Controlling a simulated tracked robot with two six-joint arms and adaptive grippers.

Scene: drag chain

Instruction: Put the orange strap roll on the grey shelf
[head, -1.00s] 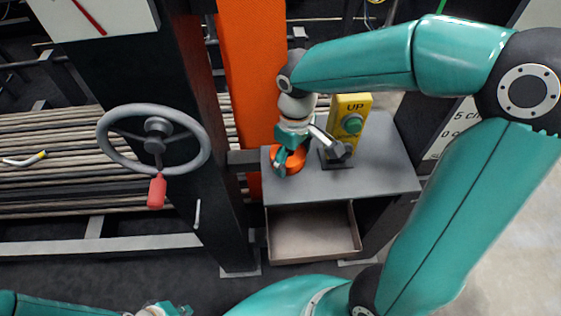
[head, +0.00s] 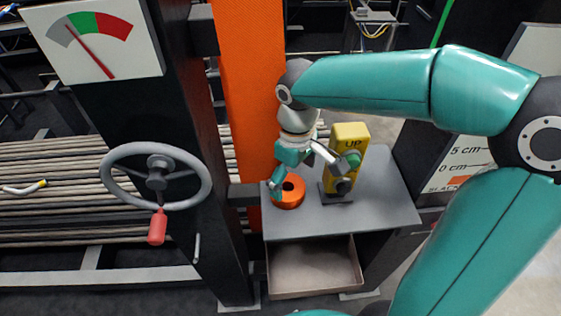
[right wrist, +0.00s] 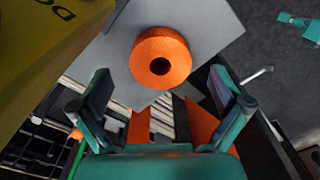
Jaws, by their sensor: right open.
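The orange strap roll (head: 289,192) lies flat on the grey shelf (head: 385,205), near its left edge, hole facing up. In the right wrist view the roll (right wrist: 160,57) shows whole, beyond the fingertips. My right gripper (head: 305,178) is open and empty, just above and beside the roll. One finger overlaps the roll's left side in the head view; I cannot tell whether it touches. In the right wrist view the spread fingers (right wrist: 161,105) have nothing between them. A teal part at the upper right of that view may be my left gripper (right wrist: 292,20); its jaws are unclear.
A yellow button box (head: 349,145) marked UP stands on the shelf, close to the right gripper's right finger. An open drawer (head: 315,280) sits below the shelf. An orange upright (head: 245,90) stands behind. A handwheel (head: 155,180) is at left. The shelf's right side is clear.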

